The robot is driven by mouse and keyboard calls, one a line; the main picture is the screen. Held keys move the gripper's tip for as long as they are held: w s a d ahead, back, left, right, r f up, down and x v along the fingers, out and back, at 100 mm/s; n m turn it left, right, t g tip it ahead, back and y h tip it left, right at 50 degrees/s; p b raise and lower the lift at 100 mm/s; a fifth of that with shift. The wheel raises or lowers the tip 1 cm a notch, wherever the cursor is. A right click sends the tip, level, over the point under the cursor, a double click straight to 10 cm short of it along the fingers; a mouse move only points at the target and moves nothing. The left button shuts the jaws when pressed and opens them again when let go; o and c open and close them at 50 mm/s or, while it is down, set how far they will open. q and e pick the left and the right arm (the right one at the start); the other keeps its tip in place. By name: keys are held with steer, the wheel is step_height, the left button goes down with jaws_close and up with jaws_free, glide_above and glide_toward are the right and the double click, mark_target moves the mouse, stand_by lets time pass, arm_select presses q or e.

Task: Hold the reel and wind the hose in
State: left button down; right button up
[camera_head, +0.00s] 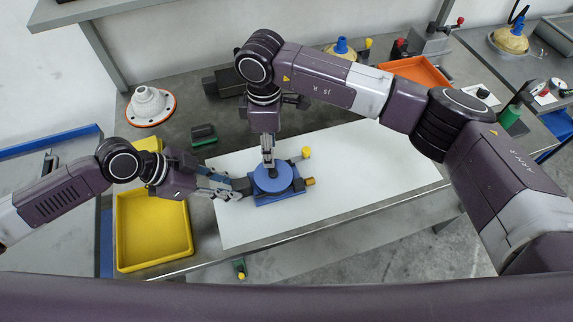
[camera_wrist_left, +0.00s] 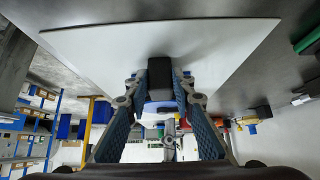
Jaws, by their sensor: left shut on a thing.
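The blue reel (camera_head: 272,178) sits upright on its blue base (camera_head: 292,197) on a white board. A black block-shaped part sticks out at its left side. My left gripper (camera_head: 234,188) comes in from the left and is shut on this black part, which also shows between the fingers in the left wrist view (camera_wrist_left: 160,76). My right gripper (camera_head: 268,161) points straight down over the top of the reel; its fingertips are close together, and whether they grip anything is unclear. A yellow knob (camera_head: 306,152) and a brass-coloured fitting (camera_head: 310,181) show at the reel's right. No hose can be made out.
A yellow tray (camera_head: 155,262) stands left of the white board (camera_head: 390,185). A white cone-shaped part (camera_head: 150,106), a dark green block (camera_head: 203,134) and an orange tray (camera_head: 420,72) lie behind. The board's right half is clear under my right arm.

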arm_select(q)
steer(key=shift+a, duration=0.1)
arm_select(e)
step_height(320, 180, up, 12)
stand_by(0.4)
stand_by(0.5)
arm_select(q)
steer(key=c, duration=1.6)
jaws_free()
